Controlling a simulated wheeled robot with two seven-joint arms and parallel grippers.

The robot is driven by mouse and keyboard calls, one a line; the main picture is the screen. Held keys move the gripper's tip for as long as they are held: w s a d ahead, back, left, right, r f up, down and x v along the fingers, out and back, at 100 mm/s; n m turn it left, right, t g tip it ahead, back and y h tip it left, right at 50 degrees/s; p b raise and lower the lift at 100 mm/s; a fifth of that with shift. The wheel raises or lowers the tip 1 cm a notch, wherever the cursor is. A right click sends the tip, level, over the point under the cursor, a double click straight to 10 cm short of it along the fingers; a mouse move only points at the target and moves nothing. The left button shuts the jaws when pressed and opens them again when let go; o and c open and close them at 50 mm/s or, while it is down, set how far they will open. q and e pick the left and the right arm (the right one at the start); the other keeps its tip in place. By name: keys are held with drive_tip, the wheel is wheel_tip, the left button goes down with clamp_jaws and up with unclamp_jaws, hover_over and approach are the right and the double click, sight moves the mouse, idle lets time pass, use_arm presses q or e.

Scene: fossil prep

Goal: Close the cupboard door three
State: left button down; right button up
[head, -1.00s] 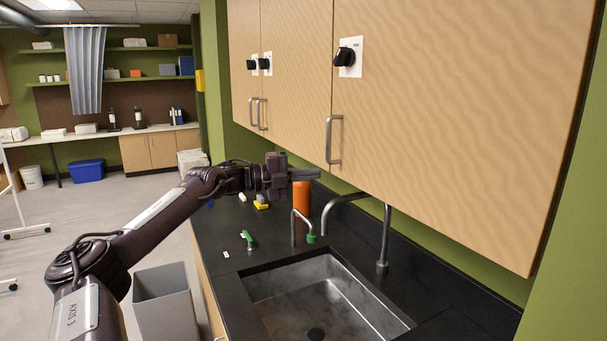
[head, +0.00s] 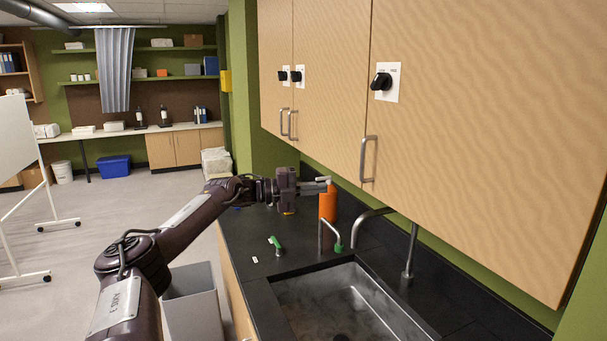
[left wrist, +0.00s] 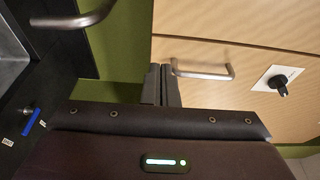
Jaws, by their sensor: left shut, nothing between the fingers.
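Pale wood wall cupboard doors hang over the counter: a near right door (head: 490,130), a middle door (head: 335,70) and a far left one (head: 276,50). They look flush; I cannot tell which is door three or whether one stands slightly ajar. The near door has a bar handle (head: 367,158) and a black knob on a white plate (head: 383,82). My left gripper (head: 325,183) is shut and empty, below the cupboards' bottom edge, left of the near handle. In the left wrist view its fingers (left wrist: 160,80) point toward the cupboard, beside a bar handle (left wrist: 203,72). My right gripper is out of view.
An orange bottle (head: 327,207) stands on the black counter (head: 245,235) close by my left fingers. A sink (head: 350,300), curved tap (head: 370,217) and green-tipped fixture (head: 337,246) are nearer. A grey bin (head: 195,305) stands beside the counter.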

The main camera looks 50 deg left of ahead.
use_arm(q)
drive_tip(key=a+p, duration=0.1)
drive_tip(key=a, duration=0.4)
drive_tip(key=shift+w+a, duration=0.15)
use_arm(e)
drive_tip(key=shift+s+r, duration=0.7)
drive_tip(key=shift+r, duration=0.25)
